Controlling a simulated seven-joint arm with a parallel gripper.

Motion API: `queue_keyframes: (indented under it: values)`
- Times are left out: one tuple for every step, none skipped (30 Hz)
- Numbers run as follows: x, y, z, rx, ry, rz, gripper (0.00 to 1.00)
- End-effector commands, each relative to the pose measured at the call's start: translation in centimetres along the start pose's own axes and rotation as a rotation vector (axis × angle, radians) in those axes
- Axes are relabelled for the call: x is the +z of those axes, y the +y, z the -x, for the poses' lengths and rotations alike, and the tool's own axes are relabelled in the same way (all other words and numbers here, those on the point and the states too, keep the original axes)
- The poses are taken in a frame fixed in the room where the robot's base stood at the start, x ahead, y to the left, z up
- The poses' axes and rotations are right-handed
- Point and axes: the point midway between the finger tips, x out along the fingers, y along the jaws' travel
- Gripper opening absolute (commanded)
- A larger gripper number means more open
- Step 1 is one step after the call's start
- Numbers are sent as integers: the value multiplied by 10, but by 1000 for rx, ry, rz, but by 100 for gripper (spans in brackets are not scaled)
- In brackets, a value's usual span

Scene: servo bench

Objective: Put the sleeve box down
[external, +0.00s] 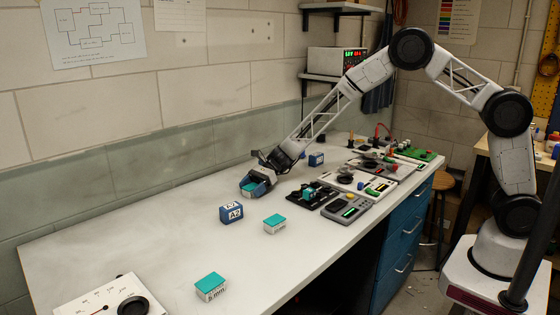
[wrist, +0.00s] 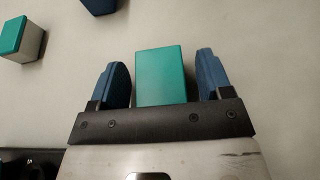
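A sleeve box with a teal top (wrist: 161,75) is between the two blue finger pads of my gripper (wrist: 162,78) in the wrist view. A narrow gap shows on each side of it, so the pads look apart from the box. In the external view my gripper (external: 258,184) is low at the bench top around the teal-topped box (external: 262,174). The box seems to be at bench level, but its underside is hidden by the fingers. Two similar teal-and-white boxes stand on the bench, one in the middle (external: 275,223) and one nearer the front (external: 210,287).
A blue box marked A2 (external: 231,213) stands left of my gripper; another blue box (external: 316,159) is behind it. Trays and electronic modules (external: 348,207) crowd the bench's right side. A white panel with a black knob (external: 100,300) is at front left. The left bench surface is mostly clear.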

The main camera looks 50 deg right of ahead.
Motion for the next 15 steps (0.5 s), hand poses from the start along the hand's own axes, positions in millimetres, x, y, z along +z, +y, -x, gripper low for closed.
queue_keyframes:
  values:
    - [0,0,0,0,0,0,72]
    - [0,0,0,0,0,0,72]
    - [0,0,0,0,0,0,72]
    - [0,0,0,0,0,0,72]
    - [0,0,0,0,0,0,72]
    - [0,0,0,0,0,0,72]
    - [0,0,0,0,0,0,72]
    - [0,0,0,0,0,0,72]
    - [1,0,0,0,0,0,72]
    - [2,0,1,0,0,0,72]
    - [3,0,1,0,0,0,72]
    - [3,0,2,0,0,0,72]
    - [3,0,4,-1,0,0,72]
    - [3,0,6,-1,0,0,72]
    - [3,0,9,-1,0,0,72]
